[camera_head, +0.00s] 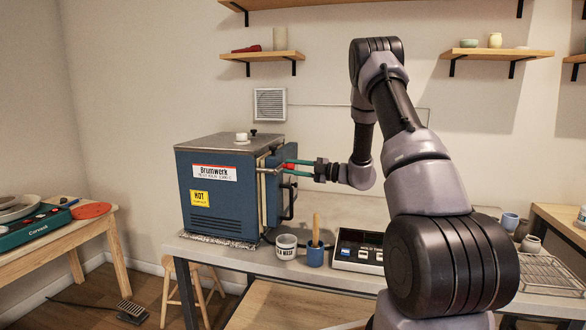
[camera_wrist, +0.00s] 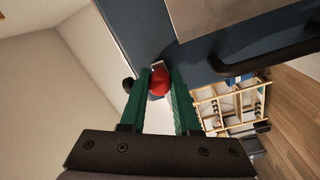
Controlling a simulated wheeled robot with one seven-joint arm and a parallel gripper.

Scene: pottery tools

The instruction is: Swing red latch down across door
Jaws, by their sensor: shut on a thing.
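The blue kiln (camera_head: 212,205) stands on the table with its door on the right-hand side. The door's dark bar handle (camera_head: 291,203) also shows in the wrist view (camera_wrist: 285,62). The red latch knob (camera_head: 290,167) is at the upper part of the door side, near a metal rod. In the wrist view the red knob (camera_wrist: 157,83) is between the two green fingers. My gripper (camera_head: 292,167) reaches in from the right and is shut on the red knob. The fingers partly hide the latch, and I cannot tell its exact angle.
A grey cup (camera_head: 286,247), a blue pot with a wooden-handled tool (camera_head: 315,254) and a black control box (camera_head: 357,251) stand on the table below my gripper. A wire rack (camera_head: 548,272) lies farther right. The air right of the door is clear apart from my arm.

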